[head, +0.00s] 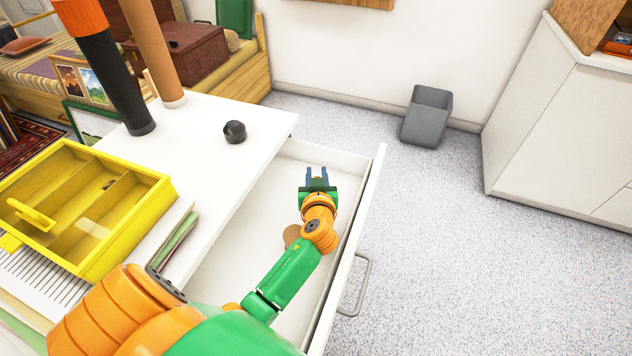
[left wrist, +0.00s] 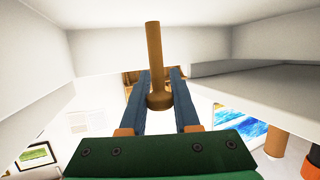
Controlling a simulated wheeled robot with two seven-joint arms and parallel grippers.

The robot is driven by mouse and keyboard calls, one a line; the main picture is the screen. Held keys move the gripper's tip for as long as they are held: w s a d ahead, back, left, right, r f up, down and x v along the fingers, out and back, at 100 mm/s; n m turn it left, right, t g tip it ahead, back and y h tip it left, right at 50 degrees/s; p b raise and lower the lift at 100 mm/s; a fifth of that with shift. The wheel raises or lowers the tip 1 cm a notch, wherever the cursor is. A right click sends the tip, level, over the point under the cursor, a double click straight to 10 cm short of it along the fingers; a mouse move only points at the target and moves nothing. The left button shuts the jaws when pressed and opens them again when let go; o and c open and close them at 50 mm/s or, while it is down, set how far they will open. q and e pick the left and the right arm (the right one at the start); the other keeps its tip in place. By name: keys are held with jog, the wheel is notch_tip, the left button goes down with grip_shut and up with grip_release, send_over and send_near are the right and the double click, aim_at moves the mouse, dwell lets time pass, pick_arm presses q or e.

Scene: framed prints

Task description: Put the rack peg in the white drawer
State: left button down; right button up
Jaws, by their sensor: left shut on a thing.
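The white drawer (head: 235,250) is pulled out from the white desk, and its inside is open to view. My left gripper (head: 317,173) is over the drawer's far part, with its blue fingers pointing away from me. In the left wrist view, the brown rack peg (left wrist: 154,50) has a narrow shaft and a wider round end. It is between the blue fingers, which are shut on it. White drawer walls show around it. The peg cannot be made out in the head view. My right gripper is not in view.
A yellow divided tray (head: 165,190) and a small black knob-like object (head: 234,131) are on the white desk (head: 200,118). Black and brown upright cylinders stand at its back. A brown round thing (head: 291,236) is partly behind my arm. A grey bin (head: 428,116) stands on the floor.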

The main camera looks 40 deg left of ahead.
pick_arm(q)
notch_tip(320, 180, down, 3)
jog(key=shift+r+b, duration=0.1)
jog(key=shift+b, duration=0.25)
jog(key=c, duration=0.6)
grip_release()
jog(key=shift+c, duration=0.2)
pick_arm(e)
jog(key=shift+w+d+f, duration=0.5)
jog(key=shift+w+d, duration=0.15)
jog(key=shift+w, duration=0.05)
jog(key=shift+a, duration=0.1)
pick_arm(q)
jog(key=p+v, duration=0.1)
jog(key=v, duration=0.6)
jog(key=shift+s+r, duration=0.1)
jog(key=shift+r, duration=0.05)
jog(key=shift+s+d, duration=0.1)
jog(key=shift+d, duration=0.05)
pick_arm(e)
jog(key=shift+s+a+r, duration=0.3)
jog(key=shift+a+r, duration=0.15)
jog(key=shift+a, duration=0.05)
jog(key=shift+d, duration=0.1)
